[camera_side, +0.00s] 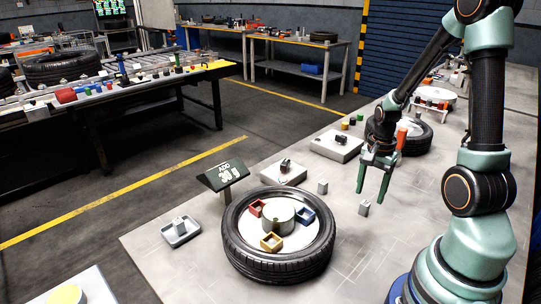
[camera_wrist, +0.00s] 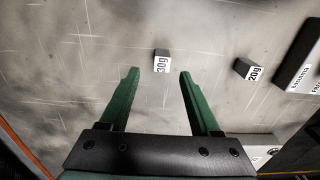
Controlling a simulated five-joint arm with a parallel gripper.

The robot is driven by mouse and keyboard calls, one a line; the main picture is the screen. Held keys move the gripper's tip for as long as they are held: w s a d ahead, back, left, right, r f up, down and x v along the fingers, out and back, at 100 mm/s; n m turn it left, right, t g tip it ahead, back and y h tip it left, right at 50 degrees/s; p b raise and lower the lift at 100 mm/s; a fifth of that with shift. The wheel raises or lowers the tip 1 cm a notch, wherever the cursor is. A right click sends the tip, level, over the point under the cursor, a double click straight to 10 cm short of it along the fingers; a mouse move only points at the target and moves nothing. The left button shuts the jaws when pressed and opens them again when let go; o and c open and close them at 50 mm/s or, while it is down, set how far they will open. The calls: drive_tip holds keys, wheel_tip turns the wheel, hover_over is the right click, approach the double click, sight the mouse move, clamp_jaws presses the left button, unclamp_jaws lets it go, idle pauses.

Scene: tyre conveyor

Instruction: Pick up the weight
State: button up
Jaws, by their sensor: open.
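A small grey block weight marked 30g (camera_wrist: 161,61) lies on the table, just beyond and between my fingertips in the wrist view. In the side view a small grey weight (camera_side: 364,208), which looks like the same one, stands below my fingertips. A second weight, marked 20g (camera_wrist: 248,69), lies to the right in the wrist view; a similar small block (camera_side: 323,187) stands further left in the side view. My gripper (camera_side: 371,195) points down with its green fingers apart and empty; the fingers also show in the wrist view (camera_wrist: 158,73).
A tyre (camera_side: 278,268) holding red, blue and yellow boxes lies at the front. A dark sign (camera_side: 222,174) and a grey tray (camera_side: 181,235) stand left of it. Another tyre (camera_side: 414,140) lies behind my gripper.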

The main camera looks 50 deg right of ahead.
sight(366, 203)
drive_tip(key=f, duration=0.3)
drive_tip(key=shift+w+a+f, duration=0.1)
drive_tip(key=shift+a+f, duration=0.05)
drive_tip(key=shift+a, duration=0.2)
drive_tip(key=shift+f, duration=0.8)
clamp_jaws()
